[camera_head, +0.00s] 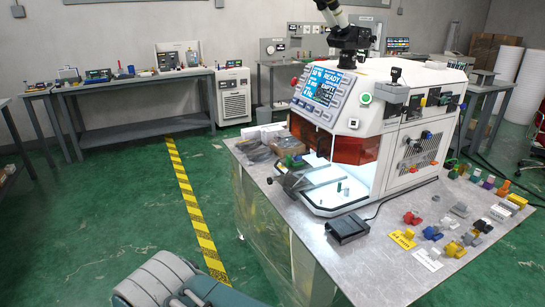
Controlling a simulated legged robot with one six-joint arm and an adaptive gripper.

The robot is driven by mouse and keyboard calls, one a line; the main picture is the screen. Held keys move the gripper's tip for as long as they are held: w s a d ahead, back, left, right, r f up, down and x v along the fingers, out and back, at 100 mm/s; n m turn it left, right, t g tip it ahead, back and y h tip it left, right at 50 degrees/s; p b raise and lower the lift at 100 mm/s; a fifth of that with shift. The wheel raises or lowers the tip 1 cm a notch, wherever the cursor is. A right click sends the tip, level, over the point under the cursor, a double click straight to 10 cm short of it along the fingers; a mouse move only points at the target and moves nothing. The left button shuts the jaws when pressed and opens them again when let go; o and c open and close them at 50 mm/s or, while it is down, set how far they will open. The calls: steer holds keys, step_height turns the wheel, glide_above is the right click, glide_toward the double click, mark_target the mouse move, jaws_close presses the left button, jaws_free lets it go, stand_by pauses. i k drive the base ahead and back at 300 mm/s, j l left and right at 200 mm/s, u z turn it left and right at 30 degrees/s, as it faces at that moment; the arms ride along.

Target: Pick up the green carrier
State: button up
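Several green pieces show, and I cannot tell for sure which is the green carrier. One green piece (292,160) sits by the open left front of the white machine (390,95), beside dark parts. Another small green piece (453,173) lies in the row of coloured parts right of the machine.
The machine stands on a metal table (385,270). Several coloured parts, yellow and white labels and a black box (347,228) lie on it. Its front right corner is largely bare. Yellow-striped tape (190,200) crosses the open green floor. A workbench (140,95) stands behind.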

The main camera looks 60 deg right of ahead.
mark_target(295, 161)
steer(key=i+z, duration=0.3)
steer(key=i, duration=0.15)
steer(key=i+j+z, duration=0.1)
steer(key=i+z, duration=0.25)
steer(key=i+j+z, duration=0.3)
steer(key=i, duration=0.25)
steer(key=i+z, duration=0.15)
steer(key=z, duration=0.25)
steer(key=i+z, duration=0.15)
steer(key=z, duration=0.25)
steer(key=i+j+z, duration=0.1)
steer(key=z, duration=0.3)
steer(key=i+j+z, duration=0.15)
steer(key=z, duration=0.3)
steer(key=i+z, duration=0.15)
steer(key=z, duration=0.25)
steer(key=i+j+z, duration=0.15)
steer(key=z, duration=0.25)
steer(key=i+j+z, duration=0.1)
steer(key=z, duration=0.3)
steer(key=j+z, duration=0.25)
steer(key=z, duration=0.15)
steer(key=i+j+z, duration=0.4)
steer(key=k+j, duration=0.1)
